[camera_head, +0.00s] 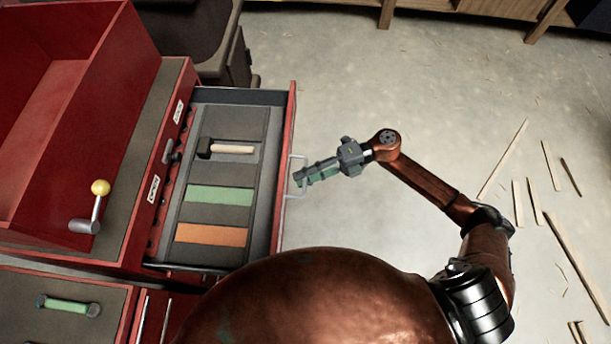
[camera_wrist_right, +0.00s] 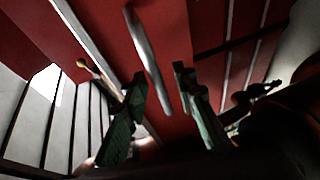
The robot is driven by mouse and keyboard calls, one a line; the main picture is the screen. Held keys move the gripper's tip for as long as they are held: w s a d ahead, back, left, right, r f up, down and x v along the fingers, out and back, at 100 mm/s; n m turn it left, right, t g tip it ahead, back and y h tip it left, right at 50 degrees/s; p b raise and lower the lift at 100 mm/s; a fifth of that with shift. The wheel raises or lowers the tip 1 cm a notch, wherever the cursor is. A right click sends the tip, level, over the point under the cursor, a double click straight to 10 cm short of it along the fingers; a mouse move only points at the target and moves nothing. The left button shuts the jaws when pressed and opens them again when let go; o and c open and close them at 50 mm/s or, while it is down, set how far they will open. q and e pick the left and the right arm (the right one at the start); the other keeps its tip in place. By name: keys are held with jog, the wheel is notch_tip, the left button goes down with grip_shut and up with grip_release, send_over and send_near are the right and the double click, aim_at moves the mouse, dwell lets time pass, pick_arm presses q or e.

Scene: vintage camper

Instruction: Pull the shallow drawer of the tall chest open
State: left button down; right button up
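The tall red chest (camera_head: 183,82) stands at the left with its shallow drawer (camera_head: 272,155) pulled well out. A thin metal bar handle (camera_head: 288,192) is on the drawer's red front, and the bar also shows in the right wrist view (camera_wrist_right: 146,55). My right gripper (camera_head: 300,180) is at the handle, coming from the right. In the right wrist view its green fingers (camera_wrist_right: 158,78) are apart, one on each side of the bar, with gaps showing. I cannot tell whether either finger touches it. My left gripper is not in view.
The drawer holds a hammer (camera_head: 230,149), a green panel (camera_head: 220,195) and an orange panel (camera_head: 211,235). A yellow-knobbed crank (camera_head: 95,208) is on the chest top. Wood strips (camera_head: 503,160) lie on the floor. Clear floor lies right of the drawer.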

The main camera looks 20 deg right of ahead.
jog(key=shift+d, duration=0.2)
jog(key=d+r, duration=0.2)
jog(key=d, duration=0.9)
jog(key=shift+w+d, duration=0.2)
jog(key=shift+w, duration=0.15)
